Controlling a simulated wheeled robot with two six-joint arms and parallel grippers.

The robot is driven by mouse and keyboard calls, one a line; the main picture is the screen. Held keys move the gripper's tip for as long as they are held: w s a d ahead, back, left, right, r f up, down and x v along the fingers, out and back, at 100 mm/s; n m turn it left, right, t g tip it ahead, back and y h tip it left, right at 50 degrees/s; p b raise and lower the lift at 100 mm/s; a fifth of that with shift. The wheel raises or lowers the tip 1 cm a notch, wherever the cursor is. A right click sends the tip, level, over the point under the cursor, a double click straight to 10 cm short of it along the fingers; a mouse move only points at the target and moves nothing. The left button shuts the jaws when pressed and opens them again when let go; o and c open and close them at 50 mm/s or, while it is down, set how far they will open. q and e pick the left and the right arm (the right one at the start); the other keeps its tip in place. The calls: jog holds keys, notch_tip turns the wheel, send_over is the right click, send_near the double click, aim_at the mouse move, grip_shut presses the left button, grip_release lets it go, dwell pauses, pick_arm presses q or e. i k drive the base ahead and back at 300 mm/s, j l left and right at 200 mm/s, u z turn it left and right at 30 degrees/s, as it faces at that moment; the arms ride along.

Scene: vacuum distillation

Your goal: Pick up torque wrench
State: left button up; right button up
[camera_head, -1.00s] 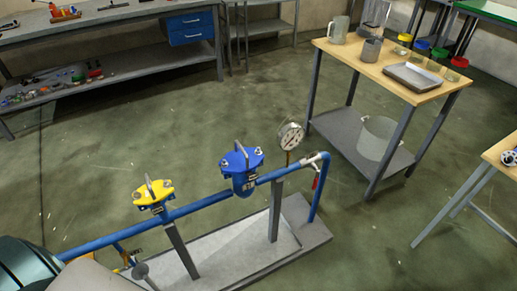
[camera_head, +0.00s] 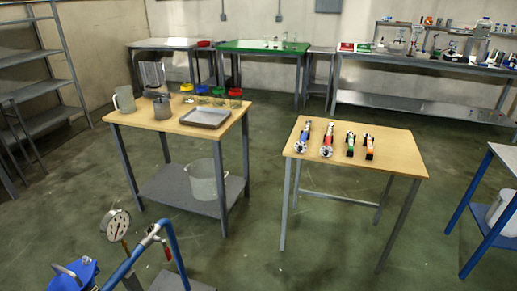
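Several tools lie side by side on a small wooden-topped table (camera_head: 400,160) right of centre. From left to right they are a blue-handled tool (camera_head: 303,136), a red-handled tool (camera_head: 327,139), a green-marked tool (camera_head: 350,144) and an orange-marked tool (camera_head: 369,147). The first two are longer, with round silver heads at the near end. They are too small for me to tell which is the torque wrench. Neither of my grippers is in view.
A second wooden table (camera_head: 238,116) with a metal tray (camera_head: 205,117) and jugs stands left. Blue piping with a gauge (camera_head: 116,225) is at the lower left. A blue-legged table (camera_head: 505,158) is at the right edge. Floor is clear before the tool table.

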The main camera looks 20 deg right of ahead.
aim_at(309, 123)
jog(key=i+l+z, duration=0.2)
jog(key=i+l, duration=0.35)
jog(key=i+l+z, duration=0.25)
jog(key=i+l, duration=0.15)
jog(key=i, duration=0.2)
